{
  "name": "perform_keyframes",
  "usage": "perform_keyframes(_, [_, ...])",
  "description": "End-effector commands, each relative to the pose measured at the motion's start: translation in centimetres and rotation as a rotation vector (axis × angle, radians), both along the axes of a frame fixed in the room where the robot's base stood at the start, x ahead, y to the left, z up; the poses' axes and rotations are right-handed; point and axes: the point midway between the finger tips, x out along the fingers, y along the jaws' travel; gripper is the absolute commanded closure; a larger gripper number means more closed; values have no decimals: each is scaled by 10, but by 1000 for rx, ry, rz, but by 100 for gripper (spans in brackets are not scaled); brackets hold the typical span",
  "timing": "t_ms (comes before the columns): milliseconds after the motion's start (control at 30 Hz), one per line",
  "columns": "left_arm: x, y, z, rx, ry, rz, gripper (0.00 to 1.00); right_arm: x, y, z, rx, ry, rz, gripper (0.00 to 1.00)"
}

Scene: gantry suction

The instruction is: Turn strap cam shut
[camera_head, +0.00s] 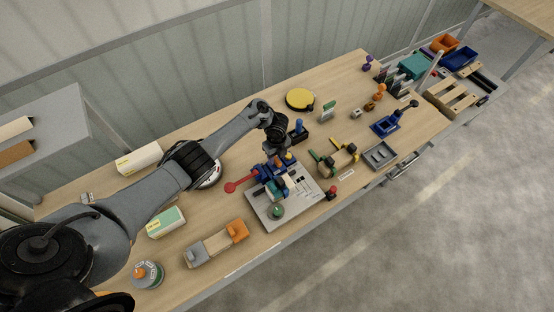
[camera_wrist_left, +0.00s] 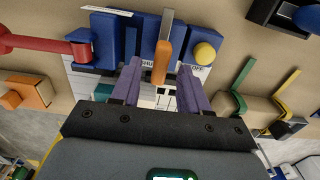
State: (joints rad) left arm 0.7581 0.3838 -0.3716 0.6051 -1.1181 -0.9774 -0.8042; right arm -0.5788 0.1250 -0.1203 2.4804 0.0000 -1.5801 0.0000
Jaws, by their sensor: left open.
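A pale board (camera_head: 258,212) on the bench carries a blue fixture (camera_head: 262,172) with a red-ended lever (camera_head: 236,186). In the left wrist view, the blue fixture (camera_wrist_left: 120,35) has an upright orange-tipped lever (camera_wrist_left: 161,62) in its middle, which looks like the strap cam. A printed label beside it is partly hidden and reads something like "SHU" and "OFF". A yellow knob (camera_wrist_left: 204,54) is right of the lever. My left gripper (camera_wrist_left: 158,78) is open, its purple fingers on either side of the lever's orange tip; contact cannot be told. My right gripper is out of view.
A green knob (camera_head: 277,211) stands on the board and a red knob (camera_head: 332,193) at its right edge. Green and yellow clamps (camera_head: 325,163) are just right. A grey tray (camera_head: 380,155) is further right.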

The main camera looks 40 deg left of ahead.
Motion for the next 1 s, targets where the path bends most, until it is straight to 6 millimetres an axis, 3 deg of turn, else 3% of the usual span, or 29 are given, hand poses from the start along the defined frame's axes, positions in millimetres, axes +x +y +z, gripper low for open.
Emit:
perform_keyframes(200, [0,0,-16,-1,-1,0,55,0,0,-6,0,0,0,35])
perform_keyframes(533, [0,0,-18,0,-2,0,55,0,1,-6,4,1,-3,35])
perform_keyframes(833, [0,0,-18,1,-1,0,100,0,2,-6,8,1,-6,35])
perform_keyframes(1000, [0,0,-18,1,-1,2,100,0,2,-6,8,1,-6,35])
